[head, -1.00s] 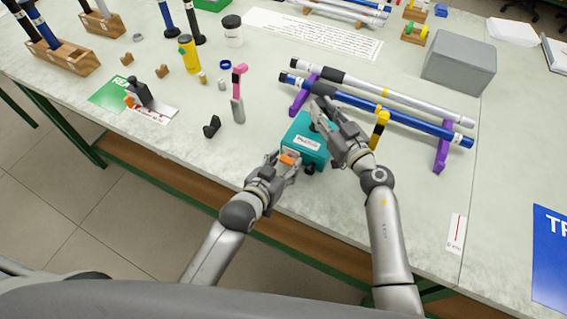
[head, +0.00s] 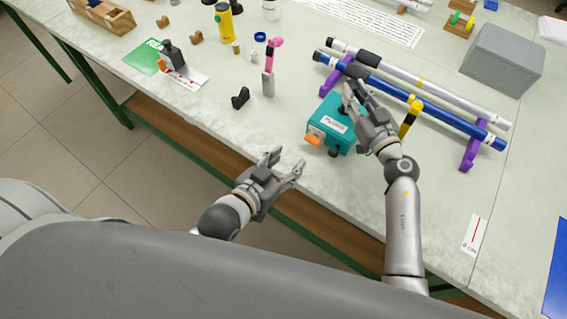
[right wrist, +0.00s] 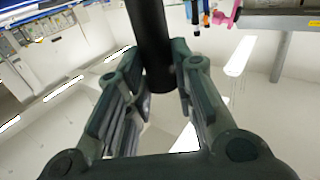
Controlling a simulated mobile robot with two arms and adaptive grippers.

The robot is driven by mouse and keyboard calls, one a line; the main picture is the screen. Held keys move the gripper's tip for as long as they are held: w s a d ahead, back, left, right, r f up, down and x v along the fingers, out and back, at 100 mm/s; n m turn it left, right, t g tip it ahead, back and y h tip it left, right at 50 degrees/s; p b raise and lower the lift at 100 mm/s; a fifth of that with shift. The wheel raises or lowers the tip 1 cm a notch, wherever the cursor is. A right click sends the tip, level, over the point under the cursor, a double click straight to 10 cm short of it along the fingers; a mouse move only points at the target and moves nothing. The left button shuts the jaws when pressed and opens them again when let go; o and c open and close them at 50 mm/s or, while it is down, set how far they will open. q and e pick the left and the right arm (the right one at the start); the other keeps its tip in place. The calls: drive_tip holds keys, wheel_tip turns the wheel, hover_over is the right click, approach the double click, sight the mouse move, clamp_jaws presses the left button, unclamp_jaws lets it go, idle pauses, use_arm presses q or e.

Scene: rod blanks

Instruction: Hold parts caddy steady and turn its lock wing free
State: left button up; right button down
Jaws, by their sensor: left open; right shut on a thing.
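The teal parts caddy (head: 326,116) with a white label stands near the table's front edge in the head view. Its orange lock wing (head: 313,140) sticks out at the front left, with nothing touching it. A black knob (head: 333,152) shows low on its front. My right gripper (head: 353,99) is over the caddy's top and hides part of it. In the right wrist view its fingers are closed around a dark round bar (right wrist: 152,45), seemingly the caddy's handle. My left gripper (head: 284,168) is open and empty, left of and nearer me than the caddy, off the front edge.
A blue rod (head: 400,97) and a white rod (head: 430,88) lie on purple stands (head: 471,150) behind and right of the caddy. A yellow-black tool (head: 410,116) stands close to my right gripper. A pink-handled tool (head: 272,62) and a black clip (head: 240,97) lie to the left.

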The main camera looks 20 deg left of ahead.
use_arm(q)
drive_tip(key=shift+s+a+r, duration=0.1)
drive_tip(key=shift+s+r, duration=0.05)
drive_tip(key=shift+s, duration=0.15)
use_arm(e)
drive_tip(key=c, duration=1.1)
unclamp_jaws()
drive_tip(key=shift+c, duration=0.2)
